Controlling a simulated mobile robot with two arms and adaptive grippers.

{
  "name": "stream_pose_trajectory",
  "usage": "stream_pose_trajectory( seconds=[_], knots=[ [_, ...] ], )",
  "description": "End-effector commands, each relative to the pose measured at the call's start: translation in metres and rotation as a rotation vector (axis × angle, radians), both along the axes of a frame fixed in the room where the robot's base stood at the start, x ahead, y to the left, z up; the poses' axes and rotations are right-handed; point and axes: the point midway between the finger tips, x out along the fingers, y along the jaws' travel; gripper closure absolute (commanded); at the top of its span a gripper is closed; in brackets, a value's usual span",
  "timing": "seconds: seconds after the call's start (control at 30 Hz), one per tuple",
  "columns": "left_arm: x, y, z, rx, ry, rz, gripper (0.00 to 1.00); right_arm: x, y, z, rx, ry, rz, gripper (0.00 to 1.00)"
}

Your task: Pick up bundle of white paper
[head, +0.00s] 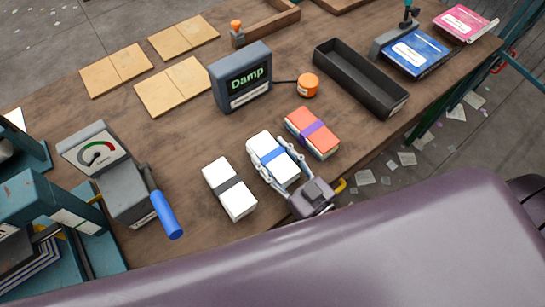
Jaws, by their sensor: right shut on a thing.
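Several paper bundles lie on the brown table in the head view. A white bundle with a blue band (265,145) is between the fingers of my right gripper (269,160), which is shut on it from the near side. One finger runs along its left side and the other along its right. Whether it is lifted off the table cannot be told. A white bundle with a dark grey band (225,173) lies just left of it, apart from the gripper. An orange-red bundle with a purple band (303,119) lies to the right. My left gripper is not in view.
A grey "Damp" box (241,80) with an orange button (308,85) stands behind the bundles. A black tray (360,80) is at right, and a gauge device with a blue handle (164,214) at left. Flat tan boards (173,86) lie behind.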

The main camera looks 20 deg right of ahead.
Motion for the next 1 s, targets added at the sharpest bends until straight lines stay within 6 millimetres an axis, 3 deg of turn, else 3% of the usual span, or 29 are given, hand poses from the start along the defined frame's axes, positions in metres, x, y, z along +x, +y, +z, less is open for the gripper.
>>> stream_pose_trajectory(
  seconds=[0.37, 0.57, 0.77, 1.0],
  knots=[
    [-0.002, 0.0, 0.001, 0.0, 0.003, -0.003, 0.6, 0.0, 0.0, 0.007, 0.001, -0.004, -0.002, 0.86],
    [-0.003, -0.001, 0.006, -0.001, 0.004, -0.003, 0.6, 0.0, 0.0, 0.031, 0.002, -0.005, -0.002, 0.86],
    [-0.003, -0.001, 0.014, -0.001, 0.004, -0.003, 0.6, 0.0, 0.0, 0.078, 0.006, -0.006, -0.004, 0.86],
    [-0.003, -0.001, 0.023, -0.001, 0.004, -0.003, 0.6, 0.0, -0.001, 0.148, 0.004, -0.008, -0.004, 0.86]
  ],
)
